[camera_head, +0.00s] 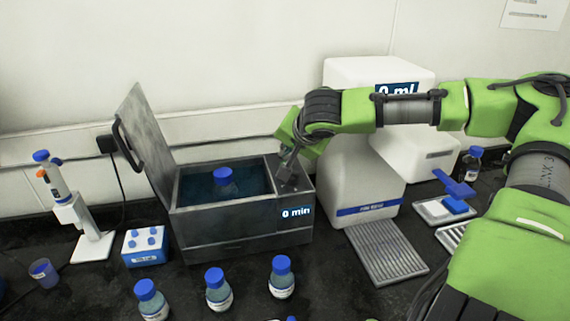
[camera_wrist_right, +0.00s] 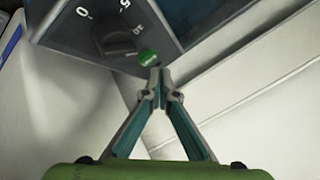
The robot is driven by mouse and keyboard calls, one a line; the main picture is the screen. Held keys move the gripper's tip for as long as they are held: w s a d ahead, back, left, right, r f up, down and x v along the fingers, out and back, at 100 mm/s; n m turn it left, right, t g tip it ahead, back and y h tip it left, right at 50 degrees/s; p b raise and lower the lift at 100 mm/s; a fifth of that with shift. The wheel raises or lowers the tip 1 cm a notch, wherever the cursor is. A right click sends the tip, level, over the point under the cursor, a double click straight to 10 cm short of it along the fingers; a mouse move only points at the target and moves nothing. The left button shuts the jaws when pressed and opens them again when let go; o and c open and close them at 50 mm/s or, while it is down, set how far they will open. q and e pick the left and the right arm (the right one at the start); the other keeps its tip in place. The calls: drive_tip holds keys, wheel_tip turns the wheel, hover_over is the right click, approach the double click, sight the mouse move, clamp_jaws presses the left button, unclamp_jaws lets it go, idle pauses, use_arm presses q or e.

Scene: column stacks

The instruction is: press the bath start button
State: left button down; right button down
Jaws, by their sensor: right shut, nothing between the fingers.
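My right gripper (camera_head: 287,170) is over the bath's right-hand top panel, fingers pointing down. In the wrist view its closed, empty fingertips (camera_wrist_right: 158,72) are right beside the round green button (camera_wrist_right: 148,59). I cannot tell whether they touch it. The button is hidden in the head view. My left gripper is out of view.
A black dial (camera_wrist_right: 112,38) with numbers sits near the button. A white dispenser (camera_head: 360,175) with a ridged tray (camera_head: 385,252) stands close on the bath's right. Three blue-capped bottles (camera_head: 218,290) stand in front. A pipette stand (camera_head: 92,245) and a blue-white rack (camera_head: 145,247) are left.

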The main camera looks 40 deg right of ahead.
idle(0.7)
drive_tip(key=shift+f, duration=0.1)
drive_tip(key=shift+f+b, duration=0.35)
drive_tip(key=shift+b, duration=0.15)
drive_tip(key=shift+f+b, duration=0.45)
drive_tip(key=shift+b, duration=0.05)
idle(0.4)
drive_tip(key=shift+r, duration=0.1)
drive_tip(key=shift+r+p, duration=0.65)
drive_tip(key=shift+r, duration=0.15)
drive_tip(key=shift+r+p, duration=1.95)
drive_tip(key=shift+r, duration=0.55)
